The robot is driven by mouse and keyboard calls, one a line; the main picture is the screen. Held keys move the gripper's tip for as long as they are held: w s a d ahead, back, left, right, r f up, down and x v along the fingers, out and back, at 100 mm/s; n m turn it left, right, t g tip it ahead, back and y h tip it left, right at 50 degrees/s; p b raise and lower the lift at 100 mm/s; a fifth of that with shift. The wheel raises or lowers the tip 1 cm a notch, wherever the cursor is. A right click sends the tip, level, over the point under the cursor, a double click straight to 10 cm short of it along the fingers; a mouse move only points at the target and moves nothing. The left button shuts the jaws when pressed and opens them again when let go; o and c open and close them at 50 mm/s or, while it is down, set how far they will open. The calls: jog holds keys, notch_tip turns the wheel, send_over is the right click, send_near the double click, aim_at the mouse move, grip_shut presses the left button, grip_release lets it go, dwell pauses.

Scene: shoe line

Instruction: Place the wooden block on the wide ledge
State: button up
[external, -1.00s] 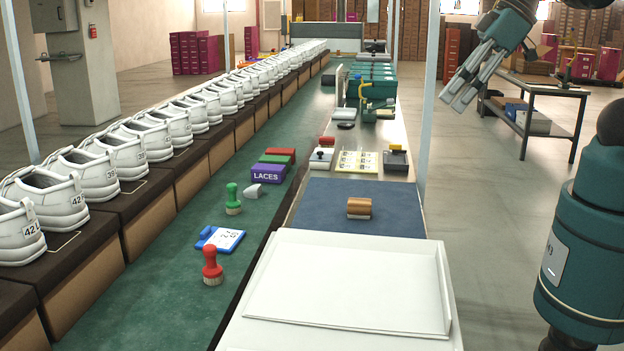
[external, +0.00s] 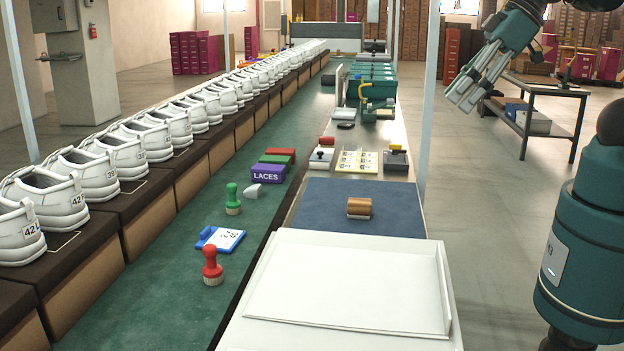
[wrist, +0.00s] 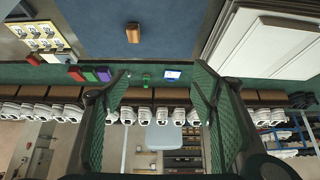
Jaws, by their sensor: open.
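The wooden block (external: 359,208) is a small brown piece lying on the blue mat (external: 318,200), near the mat's front edge. It also shows at the top of the wrist view (wrist: 132,33). A wide green ledge (external: 150,285) runs between the shoe line and the bench with the mat, and I take it as the wide ledge. My gripper (external: 464,98) is raised at the upper right, well apart from the block. In the wrist view its two green-padded fingers (wrist: 160,72) are spread with nothing between them.
A red stamp (external: 212,268), a green stamp (external: 233,200), a blue-and-white card holder (external: 222,240) and the laces boxes (external: 268,172) stand on the green ledge. A white tray (external: 345,285) sits in front of the mat. A thin post (external: 430,100) stands left of my gripper.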

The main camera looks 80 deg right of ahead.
jog(key=shift+w, duration=0.15)
jog(key=n+g+h+b, duration=0.15)
jog(key=n+g, duration=0.55)
jog(key=n, duration=1)
send_over(359, 201)
jog(key=a, duration=0.1)
notch_tip(359, 201, down, 24)
jog(key=shift+f, duration=0.25)
jog(key=shift+d+f+n, duration=0.1)
jog(key=shift+f+n, duration=0.4)
jog(key=shift+f, duration=0.25)
jog(key=shift+f, duration=0.1)
jog(key=shift+d+f+b, duration=0.15)
jog(key=shift+f+b, duration=0.2)
jog(key=shift+f, duration=0.8)
